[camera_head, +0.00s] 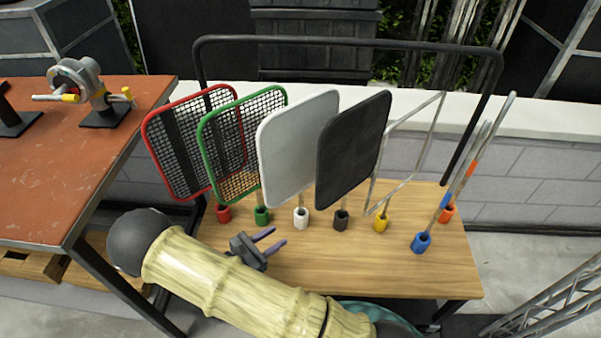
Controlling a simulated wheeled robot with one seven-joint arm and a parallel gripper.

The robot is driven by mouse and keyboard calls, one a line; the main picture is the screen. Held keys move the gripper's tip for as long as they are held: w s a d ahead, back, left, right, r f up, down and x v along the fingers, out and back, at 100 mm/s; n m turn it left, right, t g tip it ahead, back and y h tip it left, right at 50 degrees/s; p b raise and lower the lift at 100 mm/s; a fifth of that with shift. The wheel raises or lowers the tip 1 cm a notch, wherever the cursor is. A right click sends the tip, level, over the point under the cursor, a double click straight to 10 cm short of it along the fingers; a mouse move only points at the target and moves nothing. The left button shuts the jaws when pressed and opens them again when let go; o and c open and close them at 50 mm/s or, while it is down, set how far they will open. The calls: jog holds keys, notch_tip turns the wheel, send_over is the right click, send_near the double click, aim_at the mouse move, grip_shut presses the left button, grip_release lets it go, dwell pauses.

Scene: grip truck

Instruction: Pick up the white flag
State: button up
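The white flag (297,148) is a flat rounded panel on a short stem. It stands tilted in a white holder (301,217) on the wooden shelf (365,268), between the green-framed mesh flag (243,145) and the black flag (353,150). The black flag covers part of its right edge. My gripper (273,242) is low over the shelf, in front of and to the left of the white holder. Its two purple fingers are apart with nothing between them, pointing right. It appears clear of the white flag.
A red-framed mesh flag (196,143), an open wire frame (405,150) and thin rods in blue (422,243) and orange (447,214) holders share the shelf. A black rail (345,41) arches behind. A rusty table (75,165) with a clamp (90,92) stands left. The shelf's front right is clear.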

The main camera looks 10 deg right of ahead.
jog(key=f+t, duration=0.1)
jog(key=a+f+n+t, duration=0.1)
jog(key=a+f+n+b, duration=0.1)
jog(key=shift+w+a+f+t, duration=0.25)
jog(key=shift+w+f+t, duration=0.05)
jog(key=shift+w+t, duration=0.1)
jog(key=shift+a+n, duration=0.15)
jog(key=shift+n, duration=0.15)
jog(key=shift+r, duration=0.1)
jog(key=b, duration=0.2)
send_near(300, 206)
jog(key=s+x, duration=0.1)
jog(key=x, duration=0.5)
jog(key=shift+w+f, duration=0.1)
jog(key=shift+f, duration=0.25)
jog(key=shift+w+a+b+x, duration=0.15)
jog(key=shift+b+x, duration=0.2)
jog(key=shift+x, duration=0.55)
jog(key=shift+w+a+b+x, duration=0.1)
jog(key=shift+b+x, duration=0.25)
jog(key=shift+x, duration=0.5)
jog(key=shift+w+b+x, duration=0.15)
jog(key=shift+b+x, duration=0.2)
jog(key=shift+x, duration=0.55)
jog(key=shift+a, duration=0.15)
